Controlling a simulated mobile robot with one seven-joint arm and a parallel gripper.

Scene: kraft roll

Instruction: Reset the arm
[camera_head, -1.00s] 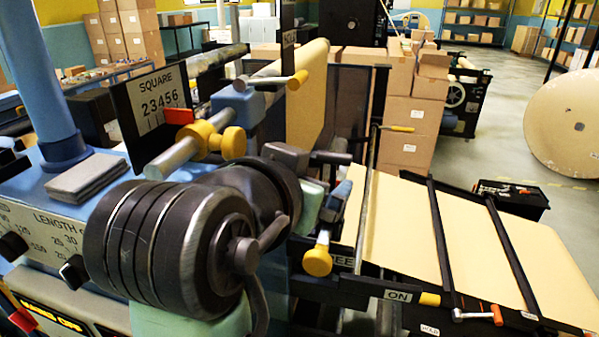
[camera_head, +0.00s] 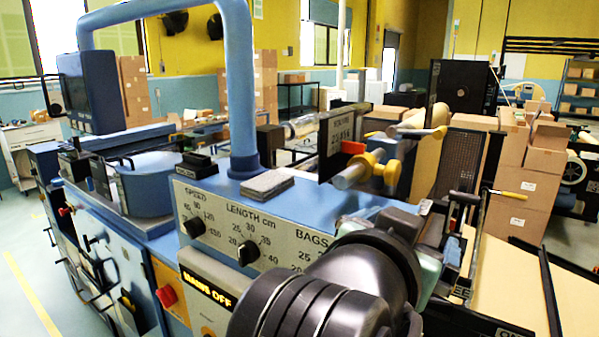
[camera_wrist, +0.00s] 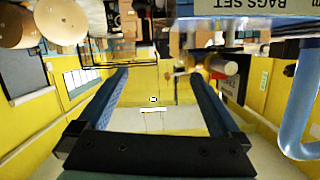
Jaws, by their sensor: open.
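My gripper (camera_wrist: 160,76) shows in the wrist view with its two blue fingers spread wide apart. Nothing is held between them. Beyond the fingers the wrist view shows the room upside down, with yellow wall and ceiling behind. In the head view my dark arm links fill the lower middle, in front of the machine's control panel. My gripper cannot be made out in the head view.
The blue machine (camera_head: 215,205) with dials and a red button stands close beside my arm. A blue pipe (camera_head: 240,90) rises from it. Yellow-ended rollers (camera_head: 365,172) and a black sign (camera_head: 340,140) stand behind my arm. Stacked cartons (camera_head: 525,185) are at right.

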